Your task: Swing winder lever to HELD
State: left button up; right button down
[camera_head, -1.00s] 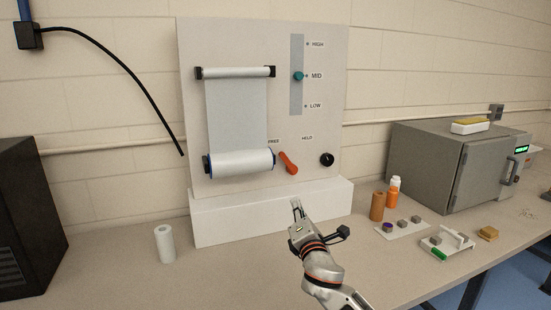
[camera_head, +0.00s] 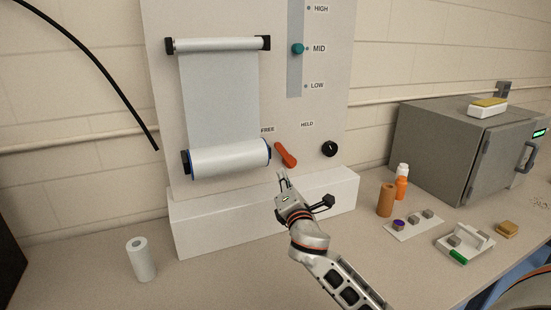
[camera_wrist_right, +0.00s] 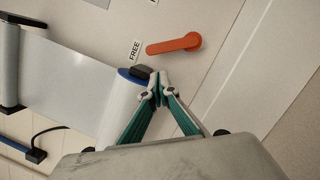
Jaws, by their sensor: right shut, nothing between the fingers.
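The winder lever (camera_head: 286,155) is an orange handle on the upright panel, its free end tilted up and left toward the FREE label (camera_head: 267,129). The HELD label (camera_head: 307,124) is to the right. In the right wrist view the lever (camera_wrist_right: 174,44) points toward FREE (camera_wrist_right: 135,49). My right gripper (camera_head: 282,173) is just below the lever in the head view, apart from it. In the wrist view its shut, empty fingertips (camera_wrist_right: 154,88) show near the roll's end, beside the lever. My left gripper is not in view.
The film roll (camera_head: 228,160) is left of the lever, and a black knob (camera_head: 329,149) is right of it. A white ledge (camera_head: 215,228) juts out below the panel. A teal slider (camera_head: 298,49) sits at MID.

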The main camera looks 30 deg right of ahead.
aim_at(284, 155)
jog(key=x, duration=1)
jog(key=shift+w, duration=0.15)
jog(key=shift+d, duration=0.1)
